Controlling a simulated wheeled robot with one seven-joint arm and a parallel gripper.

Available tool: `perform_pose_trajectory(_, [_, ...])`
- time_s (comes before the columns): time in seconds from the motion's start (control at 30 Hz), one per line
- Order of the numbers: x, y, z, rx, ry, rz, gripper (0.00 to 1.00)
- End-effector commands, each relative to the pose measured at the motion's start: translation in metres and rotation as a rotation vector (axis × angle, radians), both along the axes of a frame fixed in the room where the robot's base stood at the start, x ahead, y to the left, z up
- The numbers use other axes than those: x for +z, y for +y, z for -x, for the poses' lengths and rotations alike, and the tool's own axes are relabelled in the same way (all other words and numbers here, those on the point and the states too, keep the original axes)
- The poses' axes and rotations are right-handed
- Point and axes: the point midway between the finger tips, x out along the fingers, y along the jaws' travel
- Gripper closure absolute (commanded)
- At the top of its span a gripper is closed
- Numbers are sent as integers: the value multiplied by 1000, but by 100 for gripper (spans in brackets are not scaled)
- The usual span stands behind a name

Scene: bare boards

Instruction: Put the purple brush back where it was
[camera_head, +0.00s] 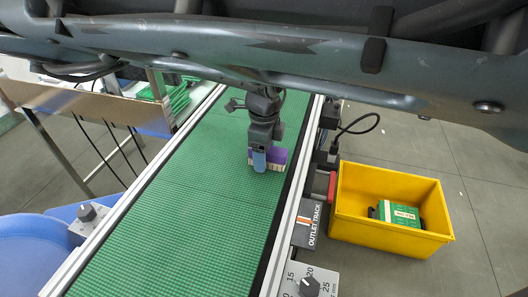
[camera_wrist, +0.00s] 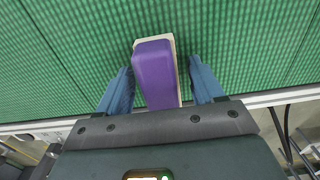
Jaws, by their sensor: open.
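The purple brush (camera_wrist: 154,75) is a purple block with a pale base. In the wrist view it lies between the two blue fingers of my open gripper (camera_wrist: 159,85), with green showing between it and the right finger. In the head view the brush (camera_head: 279,156) is on the green conveyor belt (camera_head: 190,190), near the belt's right edge. My gripper (camera_head: 259,160) is over it there and hides part of it. Whether the left finger touches the brush I cannot tell.
A yellow crate (camera_head: 390,247) holding a green and white box (camera_head: 404,215) stands on the floor to the right. An outlet track sign (camera_head: 307,224) and dials (camera_head: 309,287) line the belt's right rail. A blue round container (camera_head: 30,255) is at lower left. The belt's near part is clear.

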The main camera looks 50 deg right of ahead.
Motion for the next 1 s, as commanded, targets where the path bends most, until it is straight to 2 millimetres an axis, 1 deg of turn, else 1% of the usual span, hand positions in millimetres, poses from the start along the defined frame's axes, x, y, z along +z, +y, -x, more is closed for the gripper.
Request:
perform_pose_trajectory(0.17, [1, 0, 0, 0, -1, 0, 33])
perform_pose_trajectory(0.27, [6, 0, -1, 0, -1, 1, 33])
perform_pose_trajectory(0.37, [19, 0, -1, 1, -2, 2, 33])
perform_pose_trajectory(0.7, [87, 0, -1, 2, -2, 2, 33])
perform_pose_trajectory(0.83, [106, 0, 0, 1, -1, 1, 33])
perform_pose_trajectory(1.0, [120, 0, 0, 1, 0, 0, 33])
